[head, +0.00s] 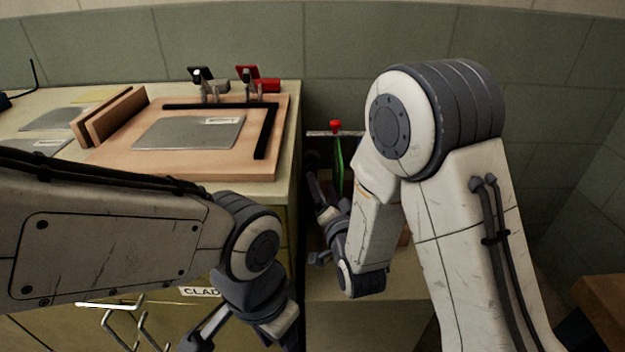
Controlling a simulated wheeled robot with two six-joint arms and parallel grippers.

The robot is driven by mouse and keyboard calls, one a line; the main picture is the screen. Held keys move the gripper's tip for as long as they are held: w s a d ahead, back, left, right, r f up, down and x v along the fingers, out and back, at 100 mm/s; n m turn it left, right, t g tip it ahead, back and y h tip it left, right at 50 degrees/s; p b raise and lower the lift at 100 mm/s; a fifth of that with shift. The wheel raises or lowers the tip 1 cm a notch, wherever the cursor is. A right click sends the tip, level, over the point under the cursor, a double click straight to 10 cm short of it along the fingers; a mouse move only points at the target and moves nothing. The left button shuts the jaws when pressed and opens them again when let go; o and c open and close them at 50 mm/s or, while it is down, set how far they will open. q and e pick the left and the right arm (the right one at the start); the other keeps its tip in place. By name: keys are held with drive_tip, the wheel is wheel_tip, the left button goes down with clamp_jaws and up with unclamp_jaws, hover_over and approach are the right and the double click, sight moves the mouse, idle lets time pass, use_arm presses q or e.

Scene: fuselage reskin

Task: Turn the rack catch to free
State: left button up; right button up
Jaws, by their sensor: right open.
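A small red knob (336,126), which looks like the rack catch, sits on top of a pale metal bar (322,134) in the gap right of the workbench. A thin green upright piece (339,162) shows below the bar. How the catch is turned is too small to tell. My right gripper (318,218) is open, below and slightly left of the knob and apart from it. My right forearm hides part of the rack. My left gripper (205,338) is low at the bottom edge, in front of the bench, partly cut off; its jaws are unclear.
The workbench (240,189) at left carries a wooden board (178,161) with a grey metal sheet (190,132), black strips and toggle clamps (258,82). A drawer labelled "CLAD" (201,292) and metal handles (110,304) face front. A brown box stands at lower right.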

sight(312, 163)
drive_tip(key=x, duration=0.8)
clamp_jaws()
